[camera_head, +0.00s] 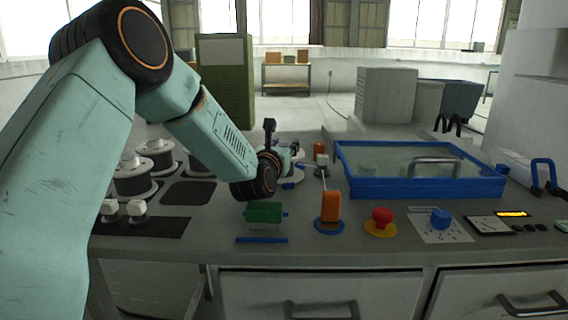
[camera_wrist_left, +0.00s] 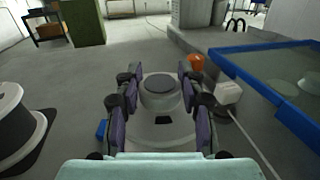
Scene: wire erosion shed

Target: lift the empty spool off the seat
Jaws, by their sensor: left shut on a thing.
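The empty spool is pale, with a wide flange and a round hub with a grey top; it fills the middle of the left wrist view (camera_wrist_left: 160,120). My left gripper (camera_wrist_left: 160,90) has its dark fingers on both sides of the hub and is shut on it. In the head view the left gripper (camera_head: 288,158) is over the middle of the bench, partly behind my forearm, and hides most of the spool. Blue parts show low beside the spool, perhaps the seat. I cannot tell whether the spool touches it. My right gripper is not in view.
A blue-rimmed tank (camera_head: 425,189) stands right of the gripper. White spools (camera_head: 135,180) stand on the bench at left. In front are a green block (camera_head: 264,212), an orange handle (camera_head: 331,206), a red button (camera_head: 381,217) and a blue knob (camera_head: 440,217).

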